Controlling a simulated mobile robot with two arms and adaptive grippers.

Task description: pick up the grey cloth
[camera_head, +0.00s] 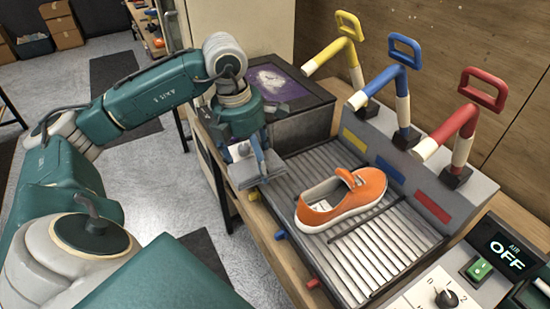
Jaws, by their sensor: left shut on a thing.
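My left gripper (258,163) points down over the left edge of the ribbed metal rack. It is shut on a flat grey piece (244,175), which looks like the grey cloth; the fingers and wrist hide part of it. I cannot tell whether the cloth touches the rack. An orange sneaker (345,199) with a white sole lies on the rack, to the right of my left gripper and apart from it. My right gripper is not in view.
The ribbed rack (350,262) stands on a wooden bench. A dark box (300,104) stands behind my gripper.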

